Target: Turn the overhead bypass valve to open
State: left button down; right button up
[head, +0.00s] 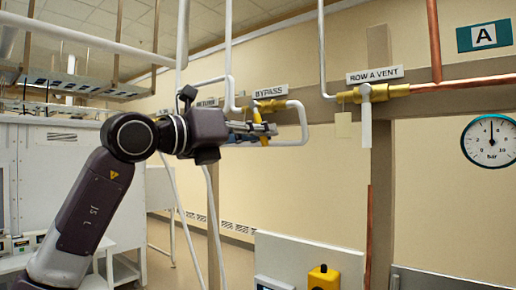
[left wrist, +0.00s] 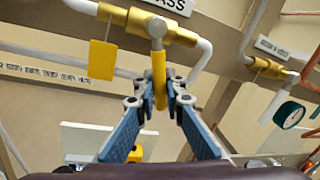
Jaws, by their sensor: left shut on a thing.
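The bypass valve (head: 270,105) is a brass body on a white overhead pipe, under the BYPASS sign (head: 270,91). In the left wrist view its brass body (left wrist: 180,34) has a round grey pivot with a yellow lever (left wrist: 159,78) that runs down from it, across the pipe. My left gripper (head: 262,130) is raised to the valve. In the left wrist view its blue-padded fingers (left wrist: 160,103) stand on both sides of the lever's lower end and are shut on it. A yellow tag (left wrist: 102,60) hangs beside the lever. My right gripper is not in view.
The ROW A VENT valve (head: 375,93), with a white lever hanging down, is to the right on the same beam. A copper pipe (head: 433,40) and a pressure gauge (head: 491,141) are further right. White pipes drop close to my left arm. A yellow box (head: 322,278) is below.

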pick_arm(q)
jog(key=shift+s+d+r+n+t+b, duration=0.1)
jog(key=shift+s+d+n+t+b, duration=0.1)
jog(key=shift+n+b, duration=0.35)
jog(key=shift+s+d+n+t+b, duration=0.1)
jog(key=shift+d+n+b, duration=0.05)
jog(key=shift+n+b, duration=0.35)
jog(key=shift+s+d+r+n+b, duration=0.1)
jog(key=shift+d+r+n+b, duration=0.1)
jog(key=shift+r+n+b, duration=0.25)
jog(key=shift+f, duration=0.1)
jog(key=c, duration=2)
grip_release()
jog(key=shift+s+a, duration=0.1)
jog(key=v, duration=1.1)
jog(key=shift+s+a+f, duration=0.1)
jog(key=shift+s+a, duration=0.15)
jog(key=shift+s, duration=0.1)
